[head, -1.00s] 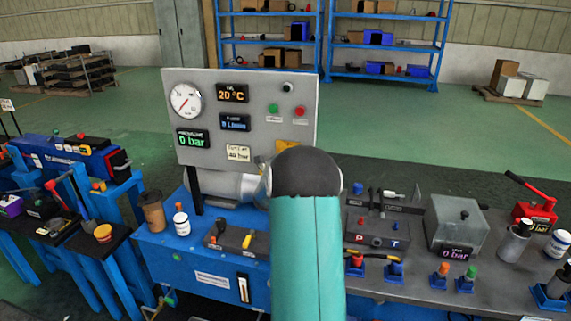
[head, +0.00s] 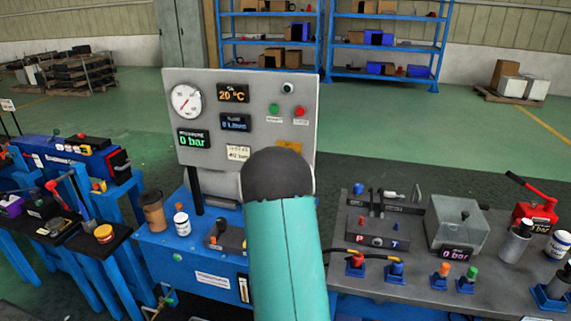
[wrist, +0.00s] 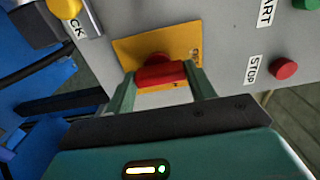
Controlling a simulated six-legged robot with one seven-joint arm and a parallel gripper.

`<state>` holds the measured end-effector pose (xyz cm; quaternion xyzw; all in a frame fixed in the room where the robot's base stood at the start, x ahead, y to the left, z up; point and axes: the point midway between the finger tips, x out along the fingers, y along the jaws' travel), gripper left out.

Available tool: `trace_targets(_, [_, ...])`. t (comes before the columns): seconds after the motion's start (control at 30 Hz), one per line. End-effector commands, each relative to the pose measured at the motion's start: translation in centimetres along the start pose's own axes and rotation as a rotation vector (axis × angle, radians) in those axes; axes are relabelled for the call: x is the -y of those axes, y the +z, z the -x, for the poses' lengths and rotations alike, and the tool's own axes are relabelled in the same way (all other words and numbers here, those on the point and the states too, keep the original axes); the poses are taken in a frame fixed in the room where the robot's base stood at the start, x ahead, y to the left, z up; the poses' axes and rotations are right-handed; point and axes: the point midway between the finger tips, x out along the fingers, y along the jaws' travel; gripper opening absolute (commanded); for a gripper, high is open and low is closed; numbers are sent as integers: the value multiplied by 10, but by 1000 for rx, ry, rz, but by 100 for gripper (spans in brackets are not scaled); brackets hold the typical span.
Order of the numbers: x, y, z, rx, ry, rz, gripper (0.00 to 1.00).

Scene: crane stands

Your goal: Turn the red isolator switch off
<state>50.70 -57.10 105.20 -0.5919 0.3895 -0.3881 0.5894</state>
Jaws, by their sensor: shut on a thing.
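The red isolator switch (wrist: 160,76) sits on a yellow plate (wrist: 128,48) on the grey control panel, seen in the wrist view. Its red handle lies across the picture between my fingers. My gripper (wrist: 161,80) is shut on the handle, one finger at each end. In the head view my arm hides the switch and my gripper; only a bit of the yellow plate (head: 289,147) shows above the arm on the panel (head: 215,82).
A red stop button (wrist: 285,68) and a green start button (wrist: 304,3) are right of the switch. A yellow knob (wrist: 64,8) is at upper left. The blue bench (head: 160,245) below the panel bears a brown cup (head: 153,211) and a white bottle (head: 181,224).

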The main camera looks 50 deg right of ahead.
Motion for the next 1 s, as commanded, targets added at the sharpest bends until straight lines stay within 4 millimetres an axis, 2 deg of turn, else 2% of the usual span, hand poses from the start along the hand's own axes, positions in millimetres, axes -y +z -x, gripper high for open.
trace_targets(0.43, [-2, 0, 1, 0, 3, 14, 32])
trace_targets(0.47, [-2, 0, 1, 0, 3, 14, 56])
trace_targets(0.57, [-1, 0, 1, 0, 2, 13, 76])
trace_targets(0.87, [0, 0, 1, 0, 1, 12, 76])
trace_targets(1.0, [0, 0, 11, 1, 2, 12, 76])
